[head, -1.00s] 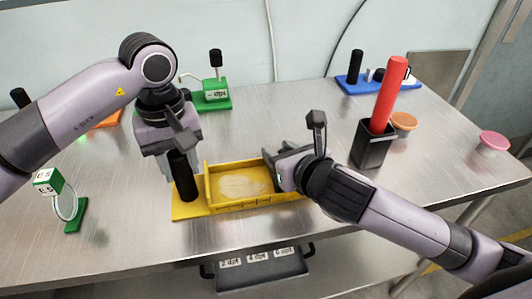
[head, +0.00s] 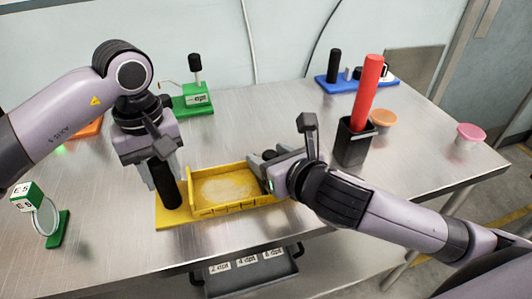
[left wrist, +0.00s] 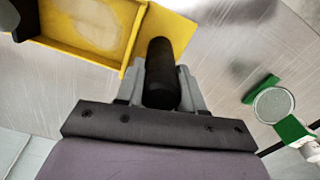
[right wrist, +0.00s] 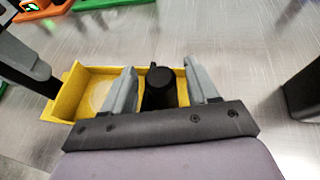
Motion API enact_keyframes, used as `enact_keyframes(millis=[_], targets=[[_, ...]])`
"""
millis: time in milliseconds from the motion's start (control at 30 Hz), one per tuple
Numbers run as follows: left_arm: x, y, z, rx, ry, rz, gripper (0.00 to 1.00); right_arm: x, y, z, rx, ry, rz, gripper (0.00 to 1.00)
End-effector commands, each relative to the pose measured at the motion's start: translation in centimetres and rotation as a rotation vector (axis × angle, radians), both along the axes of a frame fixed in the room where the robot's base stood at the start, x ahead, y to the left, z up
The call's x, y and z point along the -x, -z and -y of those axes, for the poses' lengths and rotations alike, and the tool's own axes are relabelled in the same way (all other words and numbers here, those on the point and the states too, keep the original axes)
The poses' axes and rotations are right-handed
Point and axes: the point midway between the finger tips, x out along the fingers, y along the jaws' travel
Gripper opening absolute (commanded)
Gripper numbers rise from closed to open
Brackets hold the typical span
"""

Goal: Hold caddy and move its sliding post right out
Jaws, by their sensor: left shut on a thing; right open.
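The yellow caddy (head: 222,209) lies on the metal table, with a pale patch on its floor. A black upright post (head: 166,194) stands on its left end plate. My left gripper (head: 160,180) is shut on this post; the hold shows in the left wrist view (left wrist: 162,75). A second black post, the sliding post (right wrist: 158,90), is at the caddy's right part. My right gripper (right wrist: 160,80) is open with one finger on each side of it, with gaps between. In the head view, my right gripper (head: 262,165) mostly hides this post.
A black holder (head: 354,145) with a red cylinder (head: 367,92) stands to the right. An orange bowl (head: 382,120) and a pink bowl (head: 471,134) are beyond it. A round mirror on a green base (head: 57,230) is at left. Green and blue stands are behind.

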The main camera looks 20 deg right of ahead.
Motion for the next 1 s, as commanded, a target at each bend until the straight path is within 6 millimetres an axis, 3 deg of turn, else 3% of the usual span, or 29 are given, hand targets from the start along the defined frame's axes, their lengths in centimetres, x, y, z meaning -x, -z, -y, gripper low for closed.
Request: enact_keyframes(millis=[333,833,867,933,1000], targets=[[0.0,0.0,0.0,0.001,0.001,-0.001,0.00,3.9,-1.6,0.9,0.002,0.001,-0.001,0.59],[0.0,0.0,0.1,0.002,0.001,-0.001,0.00,4.5,-1.9,1.1,0.003,0.003,-0.001,0.59],[0.0,0.0,0.1,0.002,0.001,-0.001,0.44,4.5,-1.9,1.1,0.003,0.003,-0.001,0.59],[0.0,0.0,0.1,0.002,0.001,-0.001,0.67,4.5,-1.9,1.1,0.003,0.003,-0.001,0.59],[0.0,0.0,0.1,0.002,0.000,-0.001,0.67,4.5,-1.9,1.1,0.003,0.003,-0.001,0.59]])
